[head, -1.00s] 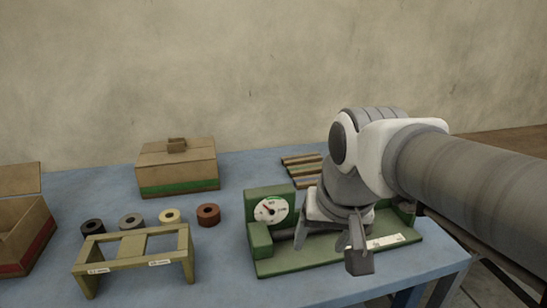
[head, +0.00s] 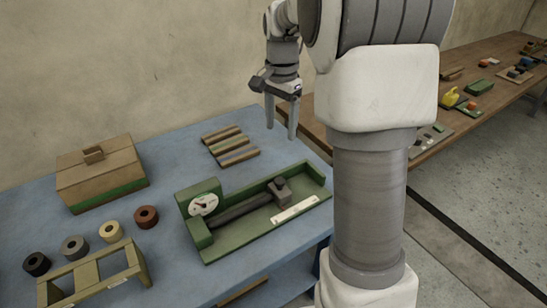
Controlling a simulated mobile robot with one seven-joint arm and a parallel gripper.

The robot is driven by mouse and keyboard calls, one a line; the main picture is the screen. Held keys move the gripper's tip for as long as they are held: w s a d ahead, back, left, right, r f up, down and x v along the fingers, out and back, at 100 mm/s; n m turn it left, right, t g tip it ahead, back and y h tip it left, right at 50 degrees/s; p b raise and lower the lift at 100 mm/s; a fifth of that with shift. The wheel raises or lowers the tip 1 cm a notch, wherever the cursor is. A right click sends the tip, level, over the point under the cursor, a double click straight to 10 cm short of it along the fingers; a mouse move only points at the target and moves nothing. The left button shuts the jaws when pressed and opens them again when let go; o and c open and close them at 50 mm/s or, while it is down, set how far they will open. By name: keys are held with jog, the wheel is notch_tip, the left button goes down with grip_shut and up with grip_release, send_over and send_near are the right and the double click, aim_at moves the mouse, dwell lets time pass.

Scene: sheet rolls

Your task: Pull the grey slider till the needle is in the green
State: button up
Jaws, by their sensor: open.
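The green fixture (head: 244,243) stands on the blue table with a round white dial (head: 203,204) at its left end. The grey slider (head: 281,191) is a block near the right end of the fixture, with a dark bar (head: 238,211) running from it toward the dial. The needle seems to point to the upper left; the dial is too small to tell whether it is in the green. My gripper (head: 281,118) is open and empty, fingers down, raised behind the fixture and well clear of the slider.
A cardboard box (head: 103,173) with a green band stands at the back left. Several rolls (head: 110,231) and an olive frame (head: 87,273) are at the front left. Striped strips (head: 231,146) lie behind the fixture. A brown bench (head: 452,84) holds small objects at right.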

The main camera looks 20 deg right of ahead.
aim_at(280, 180)
notch_tip(280, 180, down, 17)
jog(key=b, duration=0.2)
jog(key=shift+f+b, duration=0.2)
jog(key=shift+b, duration=0.1)
grip_shut()
dwell(1.4)
